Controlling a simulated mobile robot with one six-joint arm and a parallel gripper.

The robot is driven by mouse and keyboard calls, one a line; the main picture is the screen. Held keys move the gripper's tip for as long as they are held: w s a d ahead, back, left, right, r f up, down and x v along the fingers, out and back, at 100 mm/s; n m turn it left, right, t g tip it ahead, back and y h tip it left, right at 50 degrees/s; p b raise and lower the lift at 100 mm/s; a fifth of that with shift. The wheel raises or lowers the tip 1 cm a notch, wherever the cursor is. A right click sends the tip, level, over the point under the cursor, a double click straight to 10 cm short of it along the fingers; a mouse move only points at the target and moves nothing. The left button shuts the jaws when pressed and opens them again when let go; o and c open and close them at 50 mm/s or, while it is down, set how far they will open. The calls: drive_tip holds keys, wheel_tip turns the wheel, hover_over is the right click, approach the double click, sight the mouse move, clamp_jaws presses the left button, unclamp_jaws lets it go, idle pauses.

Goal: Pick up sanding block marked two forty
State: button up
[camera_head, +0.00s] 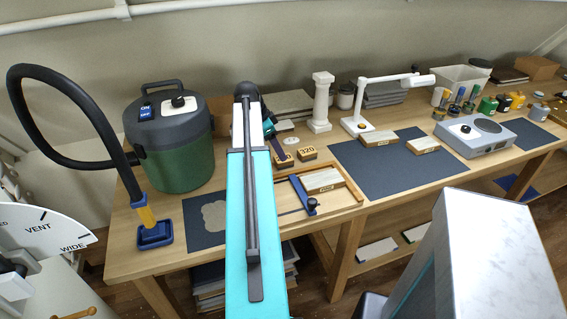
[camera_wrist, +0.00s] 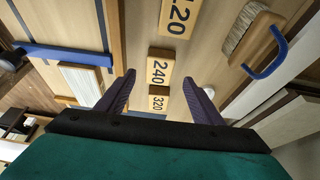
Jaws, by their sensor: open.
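The sanding block marked 240 (camera_wrist: 161,68) is a tan wooden block with a dark number on its face. In the wrist view it lies between the tips of my gripper (camera_wrist: 158,77), whose two dark purple fingers are spread and empty. The block marked 320 (camera_wrist: 159,98) is just below it in the picture, and the larger block marked 120 (camera_wrist: 180,18) is above it. In the head view the 320 block (camera_head: 308,153) shows on the bench, and my gripper (camera_head: 277,147) is left of it, partly hidden by my arm. I cannot read the 240 mark there.
A wooden tray (camera_head: 354,186) with a pale block and blue clamp is in front of the blocks. A green shop vacuum (camera_head: 178,150) stands left. A white column (camera_head: 321,100) and lamp (camera_head: 357,124) stand behind. A brush (camera_wrist: 248,38) lies at upper right in the wrist view.

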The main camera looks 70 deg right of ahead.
drive_tip(key=shift+f, duration=0.25)
drive_tip(key=shift+p+x, duration=0.85)
drive_tip(key=shift+x, duration=1.7)
drive_tip(key=shift+a, duration=0.1)
drive_tip(key=c, duration=1.2)
drive_tip(key=shift+o, duration=0.2)
drive_tip(key=shift+r, duration=0.1)
wheel_tip(320, 180, up, 10)
drive_tip(key=b, duration=0.2)
